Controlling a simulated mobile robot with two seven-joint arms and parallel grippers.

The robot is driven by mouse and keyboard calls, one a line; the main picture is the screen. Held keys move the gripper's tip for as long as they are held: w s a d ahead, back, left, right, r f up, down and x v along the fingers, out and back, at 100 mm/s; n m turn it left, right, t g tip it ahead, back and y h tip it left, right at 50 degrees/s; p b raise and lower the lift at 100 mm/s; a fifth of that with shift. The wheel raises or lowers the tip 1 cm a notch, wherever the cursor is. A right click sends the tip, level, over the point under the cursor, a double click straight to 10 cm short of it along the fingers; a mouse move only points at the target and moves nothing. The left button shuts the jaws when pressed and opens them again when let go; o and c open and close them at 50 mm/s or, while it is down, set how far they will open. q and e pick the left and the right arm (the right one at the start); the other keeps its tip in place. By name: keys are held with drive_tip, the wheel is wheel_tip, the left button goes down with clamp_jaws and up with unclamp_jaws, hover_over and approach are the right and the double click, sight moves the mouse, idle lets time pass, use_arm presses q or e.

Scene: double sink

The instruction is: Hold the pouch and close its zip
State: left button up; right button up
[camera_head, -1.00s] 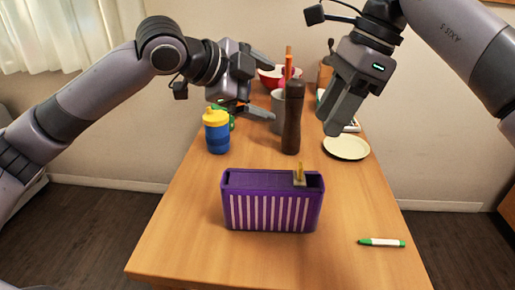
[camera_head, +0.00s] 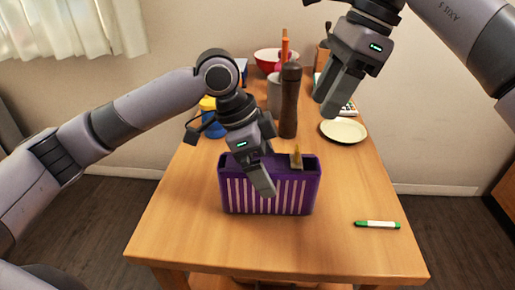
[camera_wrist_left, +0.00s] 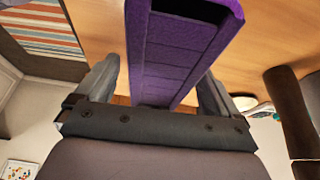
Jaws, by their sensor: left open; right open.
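The purple pouch (camera_head: 298,196) with white stripes stands upright near the middle of the table, its top open. A small gold zip pull (camera_head: 297,157) sticks up at its top edge, right of the middle. My left gripper (camera_head: 260,184) is at the pouch, pointing down over its left-middle part and hiding some of its front. In the left wrist view the purple pouch (camera_wrist_left: 172,62) lies between the two open fingers, with gaps at its sides. My right gripper (camera_head: 334,100) is open and empty, raised over the right back of the table, apart from the pouch.
A dark brown bottle (camera_head: 289,105) stands behind the pouch. A blue cup (camera_head: 214,128) is partly hidden by my left arm. A pale plate (camera_head: 343,131) lies at the back right and a green-white marker (camera_head: 377,224) at the front right.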

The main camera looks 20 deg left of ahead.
use_arm(q)
drive_tip(key=shift+x, duration=1.05)
drive_tip(key=c, duration=1.1)
drive_tip(key=o, duration=1.2)
drive_tip(key=shift+r, duration=0.1)
